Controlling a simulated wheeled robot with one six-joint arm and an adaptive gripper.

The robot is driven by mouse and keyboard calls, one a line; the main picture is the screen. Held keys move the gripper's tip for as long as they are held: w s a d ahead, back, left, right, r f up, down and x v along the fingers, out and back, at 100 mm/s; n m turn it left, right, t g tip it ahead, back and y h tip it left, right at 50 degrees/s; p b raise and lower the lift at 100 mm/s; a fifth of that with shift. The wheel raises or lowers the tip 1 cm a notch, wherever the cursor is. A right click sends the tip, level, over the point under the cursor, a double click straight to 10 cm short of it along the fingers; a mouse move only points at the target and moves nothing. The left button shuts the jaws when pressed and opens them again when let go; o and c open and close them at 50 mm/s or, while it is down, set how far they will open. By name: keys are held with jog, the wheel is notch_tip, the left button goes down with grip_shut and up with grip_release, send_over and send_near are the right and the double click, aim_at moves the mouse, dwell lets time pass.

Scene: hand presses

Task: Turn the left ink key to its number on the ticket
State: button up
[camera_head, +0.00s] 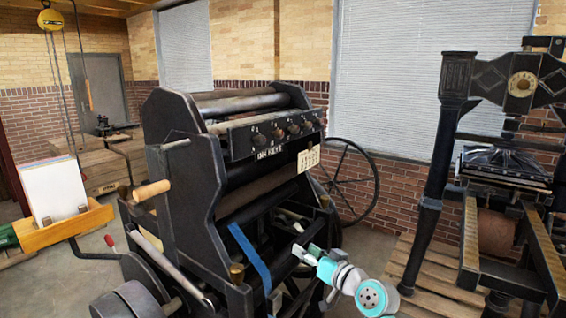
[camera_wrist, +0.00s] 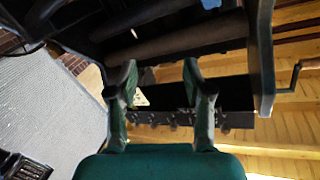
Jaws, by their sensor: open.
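The black press (camera_head: 180,150) carries a row of dark ink keys on a bar below its top rollers, above an "INK KEYS" label. The left ink key (camera_head: 259,139) is at the row's left end; its setting is too small to read. The cream ticket (camera_head: 308,159) hangs below the row's right end; its figures are not readable. My gripper (camera_head: 305,254) is low in front of the press, below and right of the keys, apart from them. In the wrist view my gripper (camera_wrist: 160,68) is open and empty, with the key bar (camera_wrist: 235,119) beyond its fingers.
A wooden handle (camera_head: 151,191) sticks out at the press's left. A blue strip (camera_head: 249,254) hangs at its front. A spoked wheel (camera_head: 350,180) stands behind it. Another black press (camera_head: 430,190) stands on pallets at right. A wooden tray (camera_head: 62,228) holds paper at left.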

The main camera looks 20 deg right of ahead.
jog(key=w+d+r+n+y, duration=0.1)
jog(key=w+r+n, duration=0.1)
jog(key=r, duration=0.6)
jog(key=w+d+r+n+y, duration=0.1)
jog(key=w+r+y, duration=0.1)
jog(key=r, duration=0.7)
jog(key=n+g+y, duration=0.1)
jog(key=n+y, duration=0.1)
jog(key=n, duration=0.1)
send_near(282, 135)
jog(key=x, duration=0.9)
jog(key=shift+w+a, duration=0.15)
jog(key=shift+w, duration=0.15)
grip_shut()
